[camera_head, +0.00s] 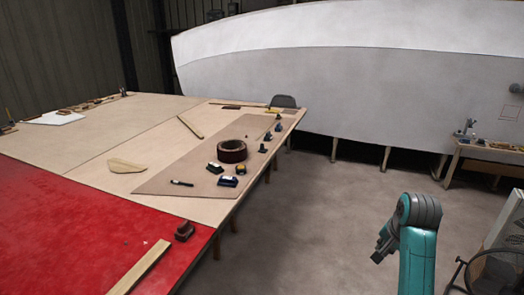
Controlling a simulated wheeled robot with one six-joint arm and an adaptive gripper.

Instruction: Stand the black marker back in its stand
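A short black stick-like thing with a pale patch (182,183), which looks like the black marker, lies on the brown mat (170,202) on the wooden worktable. Just right of it are small dark blocks, one with a pale top (216,168) and one bluish (228,182). I cannot tell which thing is the marker's stand. My gripper (379,254) is dark and small at the lower right, over the floor and well away from the table. Its fingers are too small to read, and I see nothing clearly held.
A dark ring-shaped roll (232,151) stands on the mat, with several small dark items along the right edge. A wood piece (127,166) lies left. A red surface (70,235) fills the near left. The grey floor (310,220) between table and arm is clear. A white hull (350,85) stands behind.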

